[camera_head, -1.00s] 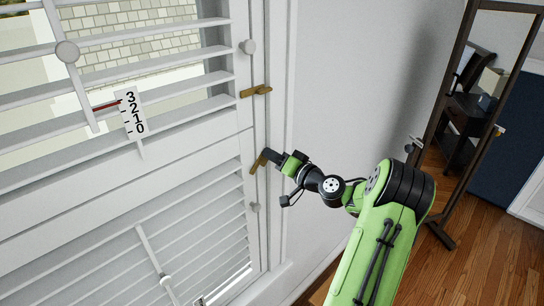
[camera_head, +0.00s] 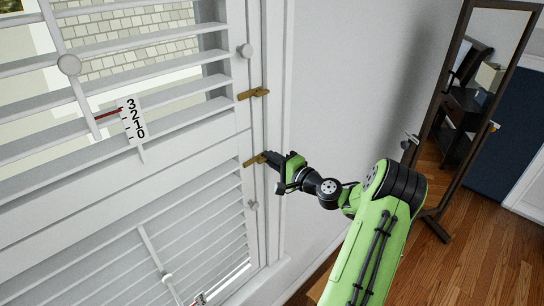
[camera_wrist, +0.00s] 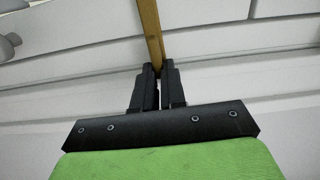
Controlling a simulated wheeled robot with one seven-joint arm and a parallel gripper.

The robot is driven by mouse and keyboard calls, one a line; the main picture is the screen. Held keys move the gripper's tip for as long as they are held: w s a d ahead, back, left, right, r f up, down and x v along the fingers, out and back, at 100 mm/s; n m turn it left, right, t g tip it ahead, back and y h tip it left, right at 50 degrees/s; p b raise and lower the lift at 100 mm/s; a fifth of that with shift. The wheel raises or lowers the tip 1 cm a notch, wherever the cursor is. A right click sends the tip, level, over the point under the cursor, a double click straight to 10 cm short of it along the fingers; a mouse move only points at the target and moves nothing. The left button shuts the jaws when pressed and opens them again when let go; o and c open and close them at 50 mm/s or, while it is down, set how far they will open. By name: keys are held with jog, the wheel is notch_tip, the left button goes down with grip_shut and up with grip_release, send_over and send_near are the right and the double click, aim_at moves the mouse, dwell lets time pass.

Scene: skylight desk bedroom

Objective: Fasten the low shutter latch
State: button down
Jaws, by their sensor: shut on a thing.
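The low latch (camera_head: 254,160) is a brass bar on the edge of the white shutter, below a matching upper latch (camera_head: 253,93). The low latch now lies nearly level, tilted slightly, much like the upper one. My gripper (camera_head: 266,157) is at the low latch's right end. In the wrist view my gripper (camera_wrist: 159,70) has its two black fingers closed on the end of the brass bar (camera_wrist: 150,30). The fingers hide the gripped end and part of the pivot area.
A bare wall stands right of the frame. A dark-framed mirror (camera_head: 475,120) stands on the wooden floor at right.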

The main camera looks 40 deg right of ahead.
jog(key=shift+f, duration=0.1)
dwell(0.5)
jog(key=c, duration=1.2)
grip_release()
jog(key=s+b, duration=0.3)
jog(key=s, duration=1.2)
jog(key=shift+s+d, duration=0.2)
jog(key=shift+s, duration=0.2)
